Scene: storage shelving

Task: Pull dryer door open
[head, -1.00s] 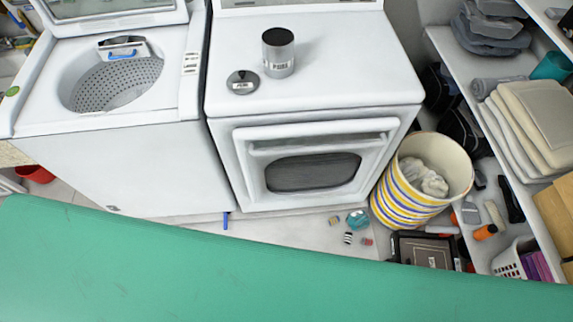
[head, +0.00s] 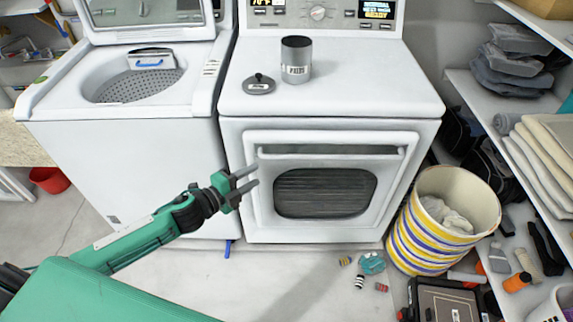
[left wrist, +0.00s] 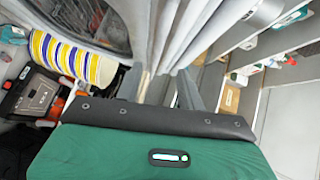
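The white dryer (head: 330,110) stands in the centre of the head view. Its front door (head: 383,215) looks shut and has a dark window (head: 325,193) with a pale handle bar (head: 335,152) across the top. The door's window also shows at the top of the left wrist view (left wrist: 92,18). My left gripper (head: 256,177) is open and empty, with its two fingers apart, in front of the door's left edge and below the handle's left end. I cannot tell its exact gap to the door. My right gripper is not in view.
A white washer (head: 150,180) with its lid up stands left of the dryer. A striped basket (head: 435,240) stands by the dryer's right side, beside shelving. Small items (head: 372,263) and a dark case (head: 445,300) lie on the floor. A canister (head: 296,62) stands on the dryer.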

